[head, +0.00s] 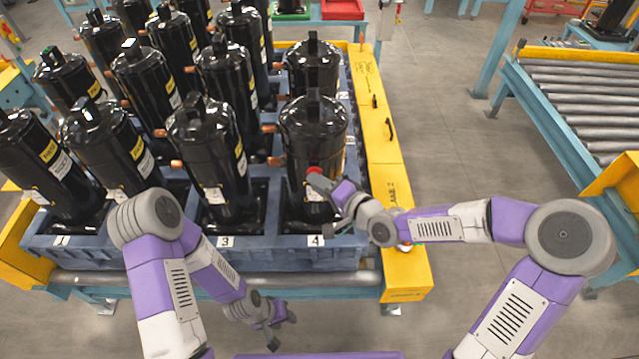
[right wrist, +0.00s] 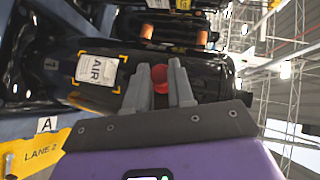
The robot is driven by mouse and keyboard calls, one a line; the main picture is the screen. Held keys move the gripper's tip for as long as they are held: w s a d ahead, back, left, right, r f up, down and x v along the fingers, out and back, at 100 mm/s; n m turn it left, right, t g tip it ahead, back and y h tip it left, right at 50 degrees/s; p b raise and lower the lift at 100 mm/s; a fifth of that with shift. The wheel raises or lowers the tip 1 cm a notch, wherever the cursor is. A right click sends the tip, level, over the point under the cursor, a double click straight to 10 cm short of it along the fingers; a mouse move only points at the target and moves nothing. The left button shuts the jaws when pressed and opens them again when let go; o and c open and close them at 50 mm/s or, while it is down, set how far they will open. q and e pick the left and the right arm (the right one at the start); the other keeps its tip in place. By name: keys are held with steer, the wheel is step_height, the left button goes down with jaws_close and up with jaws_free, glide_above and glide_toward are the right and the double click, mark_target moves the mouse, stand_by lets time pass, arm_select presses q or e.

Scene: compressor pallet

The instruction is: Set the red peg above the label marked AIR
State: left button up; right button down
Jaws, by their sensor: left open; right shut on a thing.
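The red peg (head: 314,169) is at the front of the black compressor (head: 313,125) in the slot numbered 4. My right gripper (head: 320,178) is shut on it. In the right wrist view the peg (right wrist: 160,76) sits between the fingertips, close against the dark compressor body. The white AIR label (right wrist: 97,70) lies on that body, left of the peg in this turned view, inside yellow corner marks. In the head view a white label (head: 315,191) shows just below the peg. Whether the peg touches the body is unclear. My left gripper (head: 279,328) is open and empty, low in front of the pallet.
Several other black compressors (head: 205,150) stand in the blue pallet (head: 270,250). A yellow rail (head: 385,150) runs along its right side, under my right forearm. In the right wrist view a yellow LANE 2 sign (right wrist: 38,153) shows. A roller conveyor (head: 580,100) stands at the right.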

steer(key=shift+w, duration=0.7)
stand_by(0.8)
steer(key=c, duration=0.9)
jaws_free()
